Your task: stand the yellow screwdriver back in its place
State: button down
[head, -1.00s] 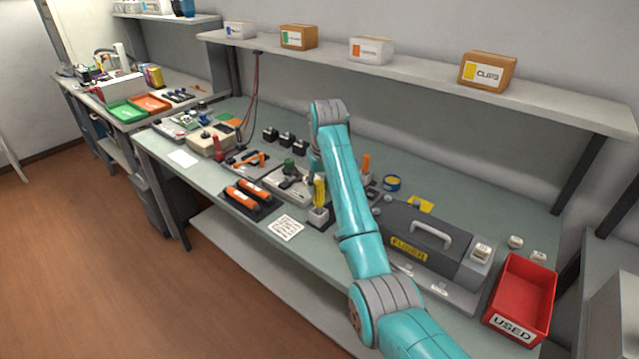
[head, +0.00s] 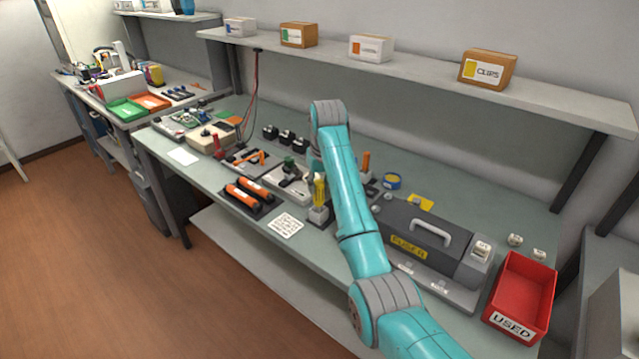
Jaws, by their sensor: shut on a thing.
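The yellow screwdriver (head: 319,188) shows in the head view just left of my teal arm. It looks close to upright, above a small grey holder block (head: 318,214) near the bench's front edge. My gripper (head: 318,176) is at the upper part of the screwdriver, below my wrist, and is shut on it. The gripper is small and mostly hidden by my arm, so its fingers are hard to make out. Whether the screwdriver's tip is inside the holder cannot be told.
Two orange-and-black cartridges (head: 243,196) lie left of the holder, with a printed white card (head: 286,225) in front. An orange-handled tool (head: 366,162) stands behind my arm. The grey fuser unit (head: 432,240) and red USED bin (head: 524,292) are right. A shelf (head: 420,72) runs above.

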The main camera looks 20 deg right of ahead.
jog(key=shift+f, duration=0.5)
dwell(0.3)
jog(key=c, duration=0.7)
grip_release()
jog(key=shift+o, duration=0.2)
jog(key=shift+r, duration=0.1)
